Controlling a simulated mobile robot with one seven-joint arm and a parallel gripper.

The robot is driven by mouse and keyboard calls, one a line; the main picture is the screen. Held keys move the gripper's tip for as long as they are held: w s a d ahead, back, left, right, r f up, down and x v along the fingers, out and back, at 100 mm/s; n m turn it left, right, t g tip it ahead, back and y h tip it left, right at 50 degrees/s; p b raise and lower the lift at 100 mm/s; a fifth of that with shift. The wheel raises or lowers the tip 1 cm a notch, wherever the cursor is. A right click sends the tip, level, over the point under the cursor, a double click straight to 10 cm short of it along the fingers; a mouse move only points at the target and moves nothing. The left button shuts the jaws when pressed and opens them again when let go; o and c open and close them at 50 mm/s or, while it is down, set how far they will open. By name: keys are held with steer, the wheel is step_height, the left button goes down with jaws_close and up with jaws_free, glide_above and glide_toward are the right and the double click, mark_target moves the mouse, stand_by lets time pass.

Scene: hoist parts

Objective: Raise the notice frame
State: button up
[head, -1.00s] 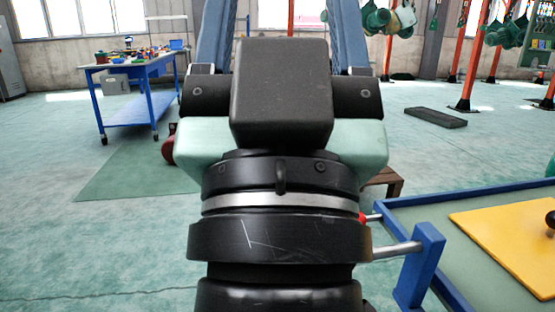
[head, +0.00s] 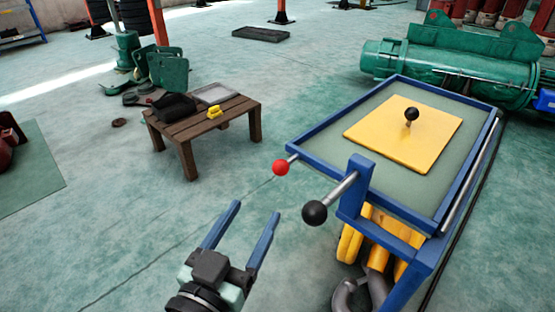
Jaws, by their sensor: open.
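A blue-edged frame (head: 322,162) with a grey-green panel stands right of centre; I take it to be the notice frame. A yellow plate (head: 380,138) with a black knob (head: 411,114) lies on its panel. At its near left side, a rod with a red ball (head: 281,167) and a thicker rod with a black ball (head: 315,213) stick out. My gripper (head: 257,208) is open and empty at the lower middle, its two blue fingers pointing up the picture. In the picture its tips lie left of the black ball and below the red ball, apart from both.
A yellow hook block (head: 379,254) sits under the frame. A low wooden table (head: 208,125) with a dark cloth, a grey tray and a small yellow item stands to the left. A green hoist machine (head: 450,72) lies behind. Open floor is at lower left.

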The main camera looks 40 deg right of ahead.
mark_target(276, 173)
steer(key=b+x, duration=0.1)
steer(key=x, duration=1.2)
steer(key=shift+s+a, duration=0.1)
jaws_close()
steer(key=shift+a, duration=0.15)
stand_by(0.9)
